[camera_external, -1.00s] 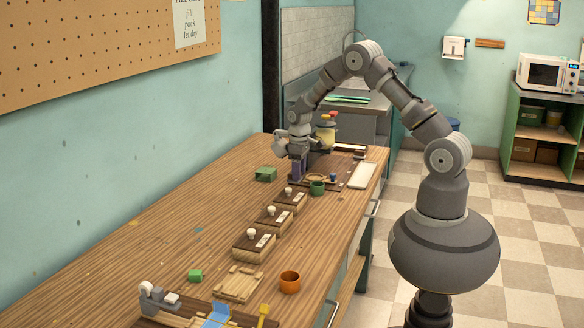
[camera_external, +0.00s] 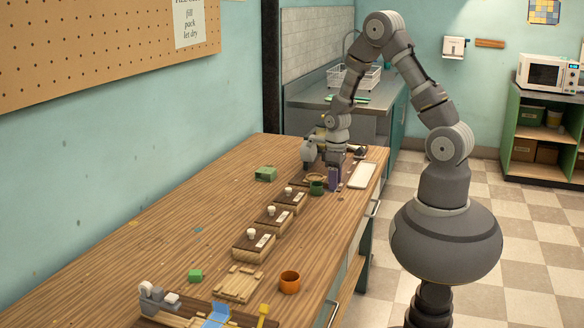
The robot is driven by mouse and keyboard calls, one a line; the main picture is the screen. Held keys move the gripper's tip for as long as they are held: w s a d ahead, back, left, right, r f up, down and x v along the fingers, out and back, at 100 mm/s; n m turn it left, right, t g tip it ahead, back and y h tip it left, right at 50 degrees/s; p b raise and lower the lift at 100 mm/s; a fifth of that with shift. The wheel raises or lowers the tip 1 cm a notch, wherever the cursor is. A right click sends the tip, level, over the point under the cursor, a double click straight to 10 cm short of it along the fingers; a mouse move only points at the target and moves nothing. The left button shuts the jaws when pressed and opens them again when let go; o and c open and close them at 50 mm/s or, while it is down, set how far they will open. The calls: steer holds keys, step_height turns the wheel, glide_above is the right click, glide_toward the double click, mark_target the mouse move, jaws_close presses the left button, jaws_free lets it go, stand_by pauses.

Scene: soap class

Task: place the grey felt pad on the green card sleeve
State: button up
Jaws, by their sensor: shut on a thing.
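My gripper (camera_external: 334,182) is at the far right part of the wooden table, low over a dark board and just right of a green cup. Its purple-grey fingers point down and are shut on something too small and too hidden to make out. I cannot pick out the grey felt pad in this view. A green block-like object (camera_external: 265,174) lies on the table left of the gripper, and a smaller green piece (camera_external: 196,275) lies at the near end. I cannot tell whether either is the green card sleeve.
The green cup (camera_external: 317,188) stands close beside the gripper. A white tray (camera_external: 362,175) lies to its right near the table edge. Several wooden blocks with white knobs run toward the near end, where an orange cup (camera_external: 289,282) stands. The table's left side is mostly clear.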

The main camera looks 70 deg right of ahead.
steer(key=w+d+r+p, duration=0.1)
steer(key=w+d+r, duration=0.15)
steer(key=w, duration=0.45)
steer(key=w+d+r+p, duration=0.1)
steer(key=w+d, duration=0.2)
steer(key=w, duration=0.3)
steer(key=b, duration=0.3)
glide_above(270, 171)
steer(key=shift+s+a+f, duration=0.15)
steer(key=shift+s+f, duration=0.2)
steer(key=shift+f, duration=0.4)
steer(key=shift+w+r, duration=0.1)
steer(key=shift+w, duration=0.3)
steer(key=shift+f+b, duration=0.6)
steer(key=shift+f, duration=1.15)
steer(key=shift+f, duration=0.1)
steer(key=o, duration=1.1)
steer(key=shift+c, duration=0.2)
step_height(270, 171, up, 12)
steer(key=p, duration=0.4)
